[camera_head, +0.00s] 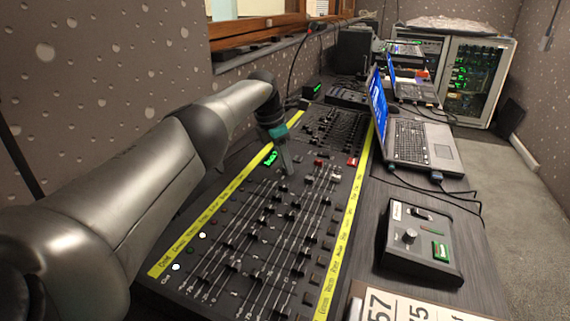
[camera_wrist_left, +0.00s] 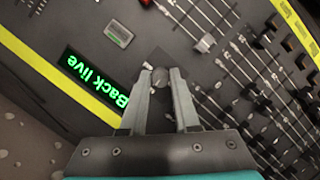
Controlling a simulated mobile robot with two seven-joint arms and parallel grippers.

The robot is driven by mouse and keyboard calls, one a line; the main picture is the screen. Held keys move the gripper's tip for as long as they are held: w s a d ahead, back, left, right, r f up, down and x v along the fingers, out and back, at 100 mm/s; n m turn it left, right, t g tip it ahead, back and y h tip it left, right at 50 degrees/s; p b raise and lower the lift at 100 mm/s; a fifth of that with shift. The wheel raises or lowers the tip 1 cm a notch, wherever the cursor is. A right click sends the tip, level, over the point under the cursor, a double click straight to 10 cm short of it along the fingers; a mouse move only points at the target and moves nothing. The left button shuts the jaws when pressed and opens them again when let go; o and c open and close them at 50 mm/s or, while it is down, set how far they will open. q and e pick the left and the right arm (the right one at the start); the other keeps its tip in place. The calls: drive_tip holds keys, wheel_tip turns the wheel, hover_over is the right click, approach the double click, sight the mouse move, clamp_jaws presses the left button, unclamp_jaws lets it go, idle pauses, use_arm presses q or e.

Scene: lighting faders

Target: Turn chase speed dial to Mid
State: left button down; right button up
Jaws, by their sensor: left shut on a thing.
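My left gripper (camera_head: 286,165) reaches down onto the far half of the long black fader console (camera_head: 216,257). In the left wrist view its two fingers (camera_wrist_left: 161,75) are closed around a small grey round knob (camera_wrist_left: 160,80) on the panel. The knob's markings are not readable, and in the head view the gripper hides it. A lit green display (camera_wrist_left: 94,79) reading "Back live" is beside the fingers; it also shows in the head view (camera_head: 270,158). My right gripper is not in view.
Rows of faders (camera_wrist_left: 249,75) lie right beside the fingers. A small black box (camera_head: 420,243) with its own knob (camera_head: 409,236) and a green display stands on the desk at the right. An open laptop (camera_head: 424,142) stands beyond it. A white numbered card (camera_head: 400,308) is at the front.

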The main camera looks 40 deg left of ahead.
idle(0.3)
use_arm(q)
drive_tip(key=c, duration=0.6)
unclamp_jaws()
drive_tip(key=shift+c, duration=0.2)
drive_tip(key=shift+r, duration=0.15)
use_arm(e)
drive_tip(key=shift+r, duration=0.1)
use_arm(q)
drive_tip(key=shift+p+v, duration=0.75)
drive_tip(key=shift+v, duration=0.4)
drive_tip(key=p+v, duration=0.4)
drive_tip(key=v, duration=0.8)
drive_tip(key=shift+r, duration=0.35)
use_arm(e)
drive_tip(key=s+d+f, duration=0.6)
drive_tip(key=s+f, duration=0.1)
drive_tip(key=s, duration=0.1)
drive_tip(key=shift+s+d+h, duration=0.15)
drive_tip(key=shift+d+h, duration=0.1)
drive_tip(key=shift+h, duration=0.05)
use_arm(q)
drive_tip(key=shift+s, duration=0.1)
